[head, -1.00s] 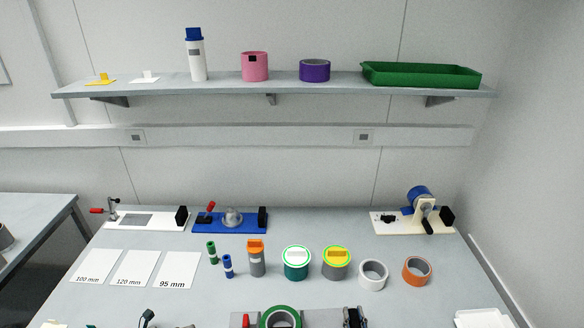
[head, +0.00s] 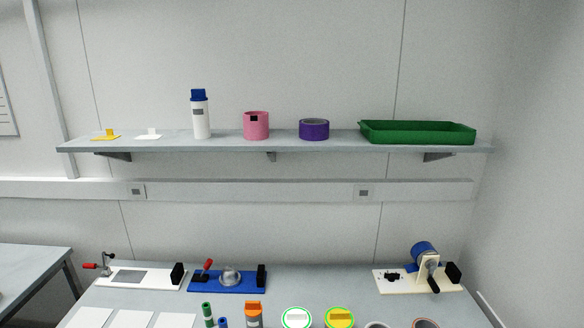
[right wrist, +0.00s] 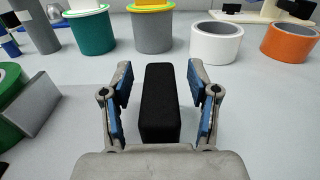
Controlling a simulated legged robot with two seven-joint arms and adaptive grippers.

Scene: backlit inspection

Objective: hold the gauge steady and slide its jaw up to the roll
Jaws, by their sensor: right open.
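In the right wrist view my right gripper (right wrist: 160,80) is open, with one blue-padded finger on each side of an upright black block (right wrist: 160,105), which looks like the handle of the gauge's jaw. Gaps show between block and fingers, so it is not gripped. The green roll (right wrist: 10,98) is cut off at the left edge, with a grey block (right wrist: 36,108) beside it, apart from the black block. In the head view the gauge, the roll and both my grippers are out of frame.
Bare table lies to the gripper's right. A shelf (head: 350,147) crosses the wall.

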